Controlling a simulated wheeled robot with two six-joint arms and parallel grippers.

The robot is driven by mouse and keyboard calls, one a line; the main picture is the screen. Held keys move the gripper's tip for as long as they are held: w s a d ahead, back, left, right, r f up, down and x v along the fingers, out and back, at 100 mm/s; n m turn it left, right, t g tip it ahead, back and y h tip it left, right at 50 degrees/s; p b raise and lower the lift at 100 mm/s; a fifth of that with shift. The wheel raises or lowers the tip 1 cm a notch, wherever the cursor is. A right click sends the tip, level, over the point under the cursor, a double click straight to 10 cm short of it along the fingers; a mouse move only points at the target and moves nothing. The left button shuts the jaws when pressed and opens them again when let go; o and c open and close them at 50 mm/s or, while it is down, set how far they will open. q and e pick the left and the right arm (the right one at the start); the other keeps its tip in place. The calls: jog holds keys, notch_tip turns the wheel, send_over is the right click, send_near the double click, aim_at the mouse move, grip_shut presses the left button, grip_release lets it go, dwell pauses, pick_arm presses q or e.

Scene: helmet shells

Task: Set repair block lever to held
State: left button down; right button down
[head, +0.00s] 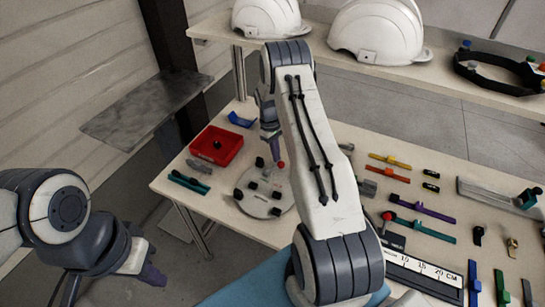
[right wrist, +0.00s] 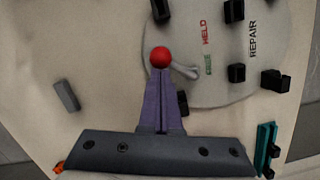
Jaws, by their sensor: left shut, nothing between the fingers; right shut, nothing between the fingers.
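The repair block is a round grey plate (right wrist: 225,85) with black blocks on it, and it also shows in the head view (head: 262,208). It is marked REPAIR, HELD in red and FREE in green. A short grey lever (right wrist: 185,71) with a red ball knob (right wrist: 161,57) sits at its edge, closer to the FREE mark than to HELD. The knob shows in the head view (head: 281,164). My right gripper (right wrist: 160,72) is shut and empty, its purple fingertips right at the knob; I cannot tell whether they touch. My left gripper (head: 152,274) is shut and empty, away from the table.
A red tray (head: 217,145), a blue piece (head: 241,119) and a teal-and-black tool (head: 189,182) lie left of the plate. White helmets (head: 378,30) stand on the shelf behind.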

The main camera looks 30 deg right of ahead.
pick_arm(q)
jog(key=shift+f+b, duration=0.45)
jog(key=shift+f, duration=0.2)
pick_arm(e)
jog(key=shift+s+m+y, duration=0.15)
jog(key=shift+s+m, duration=0.3)
jog(key=shift+m, duration=0.4)
jog(key=shift+s+m+y, duration=0.15)
jog(key=shift+s+m, duration=0.25)
jog(key=shift+m, duration=0.45)
jog(key=shift+w+d+r, duration=0.2)
jog(key=shift+w+r, duration=0.05)
jog(key=shift+w, duration=0.1)
jog(key=w, duration=0.1)
jog(key=w+r, duration=0.1)
jog(key=w, duration=0.1)
jog(key=shift+d+r, duration=0.2)
jog(key=shift+r, duration=0.05)
pick_arm(q)
jog(key=shift+w+f+b, duration=0.25)
jog(key=shift+f+b, duration=0.35)
jog(key=shift+w+f+b, duration=0.25)
jog(key=shift+f+b, duration=0.35)
pick_arm(e)
notch_tip(320, 180, up, 10)
jog(key=w, duration=0.1)
jog(key=shift+w+a+f, duration=0.15)
jog(key=shift+w+f, duration=0.05)
jog(key=shift+w, duration=0.1)
